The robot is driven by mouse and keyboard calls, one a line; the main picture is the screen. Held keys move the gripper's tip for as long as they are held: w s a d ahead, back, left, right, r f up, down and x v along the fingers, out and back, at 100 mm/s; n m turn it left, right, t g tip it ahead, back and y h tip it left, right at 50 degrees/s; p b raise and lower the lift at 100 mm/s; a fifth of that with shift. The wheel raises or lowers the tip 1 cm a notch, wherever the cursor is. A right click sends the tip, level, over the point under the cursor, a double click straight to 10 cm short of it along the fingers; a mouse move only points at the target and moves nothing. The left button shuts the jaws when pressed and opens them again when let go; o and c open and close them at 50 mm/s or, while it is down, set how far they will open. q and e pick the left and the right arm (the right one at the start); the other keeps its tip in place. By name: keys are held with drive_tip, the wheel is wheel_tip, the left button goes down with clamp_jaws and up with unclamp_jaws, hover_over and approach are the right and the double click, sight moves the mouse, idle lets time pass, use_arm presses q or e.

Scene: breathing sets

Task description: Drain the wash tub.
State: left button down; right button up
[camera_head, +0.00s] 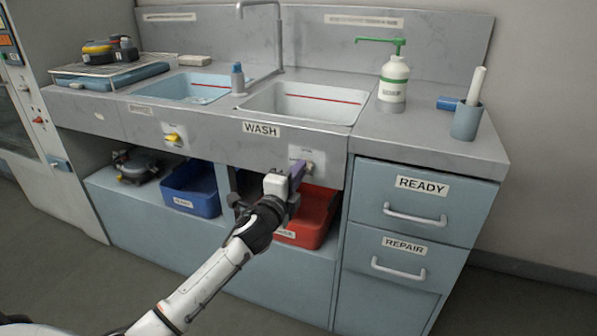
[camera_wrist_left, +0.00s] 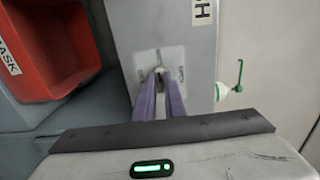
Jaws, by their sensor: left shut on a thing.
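The wash tub (camera_head: 300,104) is the right-hand white basin, with a red line along its inner wall, above the WASH label (camera_head: 261,128). I cannot tell how much water is in it. A small pale drain knob (camera_head: 309,167) sits on the front panel below the tub's right part. My left gripper (camera_head: 298,174) reaches up to it. In the left wrist view, the purple fingers (camera_wrist_left: 160,98) are shut on the knob (camera_wrist_left: 159,71), whose tip shows between them. The fingers hide most of the knob, so its turn is unclear. My right gripper is not in view.
A second basin (camera_head: 188,88) with a yellow handle (camera_head: 173,137) below it is to the left. A blue bin (camera_head: 190,188) and a red bin (camera_head: 307,222) stand on the lower shelf, the red one close to my gripper. Drawers (camera_head: 414,206) are on the right.

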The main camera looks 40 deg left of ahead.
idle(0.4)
use_arm(q)
drive_tip(key=c, duration=1.8)
unclamp_jaws()
drive_tip(key=shift+s, duration=0.1)
drive_tip(key=p+v, duration=0.1)
drive_tip(key=v, duration=0.9)
drive_tip(key=shift+d, duration=0.1)
